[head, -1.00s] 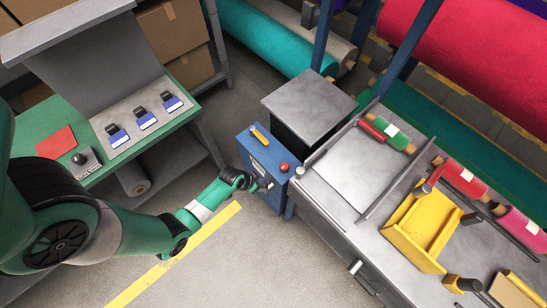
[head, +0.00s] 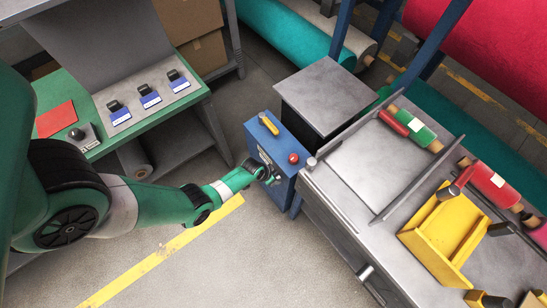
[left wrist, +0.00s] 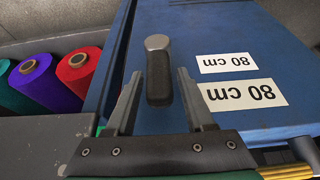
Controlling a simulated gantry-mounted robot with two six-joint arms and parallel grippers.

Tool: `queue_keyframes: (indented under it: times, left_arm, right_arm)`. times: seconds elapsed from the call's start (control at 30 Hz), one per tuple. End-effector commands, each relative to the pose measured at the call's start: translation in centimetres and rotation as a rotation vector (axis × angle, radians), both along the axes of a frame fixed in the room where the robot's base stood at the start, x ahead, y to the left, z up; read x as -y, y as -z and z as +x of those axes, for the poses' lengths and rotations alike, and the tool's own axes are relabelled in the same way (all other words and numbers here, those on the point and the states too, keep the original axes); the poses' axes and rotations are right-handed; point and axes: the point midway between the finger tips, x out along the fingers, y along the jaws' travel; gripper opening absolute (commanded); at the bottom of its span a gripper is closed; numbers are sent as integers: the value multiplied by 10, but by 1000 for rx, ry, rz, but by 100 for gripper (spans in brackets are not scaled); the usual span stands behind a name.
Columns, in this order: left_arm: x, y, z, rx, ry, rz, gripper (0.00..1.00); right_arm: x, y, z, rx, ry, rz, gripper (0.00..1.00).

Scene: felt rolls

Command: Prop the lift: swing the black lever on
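The black lever (left wrist: 158,85) with a grey rounded tip stands out from the blue face of the lift box. It sits between the two open fingers of my left gripper (left wrist: 159,74), with a gap on each side. In the head view my left gripper (head: 271,176) is at the front of the blue box (head: 277,141), and it hides the lever there. The box carries a yellow handle (head: 268,123) and a red button (head: 293,158) on top. My right gripper is not in view.
A grey platform (head: 318,92) stands behind the box. The steel bench (head: 345,190) to the right holds felt rolls and a yellow cradle (head: 440,240). A green table (head: 75,95) is at left. Two "80 cm" labels (left wrist: 243,94) are beside the lever. Floor in front is clear.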

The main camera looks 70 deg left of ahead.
Motion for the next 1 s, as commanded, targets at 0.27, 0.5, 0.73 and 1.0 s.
queue_keyframes:
  times: [0.27, 0.5, 0.73, 1.0]
  left_arm:
    - [0, 0, 0, 0, 0, 0, 1]
    - [0, 0, 0, 0, 0, 0, 0]
    - [0, 0, 0, 0, 0, 0, 0]
    - [0, 0, 0, 0, 0, 0, 0]
  right_arm:
    - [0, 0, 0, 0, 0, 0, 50]
    - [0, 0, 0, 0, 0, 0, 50]
    - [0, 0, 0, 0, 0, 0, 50]
    - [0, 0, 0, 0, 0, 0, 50]
